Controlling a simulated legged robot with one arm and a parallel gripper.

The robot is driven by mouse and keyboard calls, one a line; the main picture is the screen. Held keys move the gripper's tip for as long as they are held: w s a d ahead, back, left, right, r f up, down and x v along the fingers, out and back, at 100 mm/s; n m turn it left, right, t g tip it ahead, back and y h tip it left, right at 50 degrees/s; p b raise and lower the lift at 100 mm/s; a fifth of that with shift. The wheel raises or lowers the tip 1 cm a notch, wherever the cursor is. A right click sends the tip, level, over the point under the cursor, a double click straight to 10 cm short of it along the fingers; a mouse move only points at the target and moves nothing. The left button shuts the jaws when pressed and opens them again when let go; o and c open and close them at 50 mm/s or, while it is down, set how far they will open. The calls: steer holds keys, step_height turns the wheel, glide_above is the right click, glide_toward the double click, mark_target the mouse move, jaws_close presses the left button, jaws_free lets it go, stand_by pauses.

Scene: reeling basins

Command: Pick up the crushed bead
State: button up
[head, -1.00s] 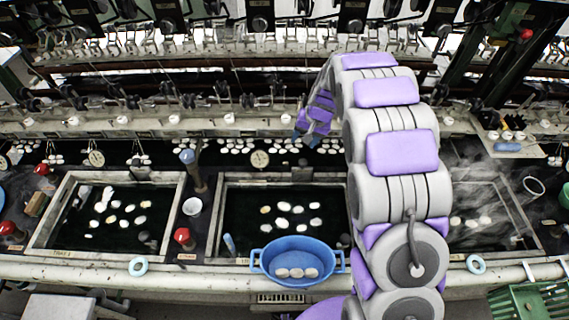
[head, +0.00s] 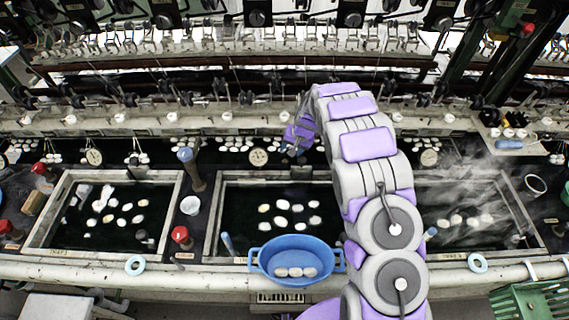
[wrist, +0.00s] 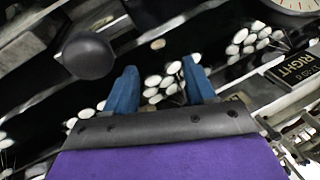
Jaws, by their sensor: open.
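My gripper (head: 292,150) hangs over the back strip behind the middle basin in the head view. In the wrist view its two blue fingers (wrist: 159,70) are apart, with no thing seen held between them. A cluster of white cocoons (wrist: 155,90) shows beyond and between the fingers. A small tan oval (wrist: 158,44) lies by itself on the dark surface past the fingertips; I cannot tell whether it is the crushed bead. No bead shows clearly in the head view, where my arm hides part of the middle and right.
A dark round knob (wrist: 88,55) stands close to the left finger in the wrist view. A blue tub (head: 258,266) with cocoons sits at the front edge. Water basins (head: 232,215) hold floating cocoons. The reeling machine's rail (head: 200,122) runs behind.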

mark_target(285, 161)
steer(key=b+x, duration=0.1)
steer(key=x, duration=0.7)
steer(key=shift+d+f+b, duration=0.1)
steer(key=shift+f+b, duration=0.05)
steer(key=shift+b, duration=0.25)
steer(key=c, duration=0.8)
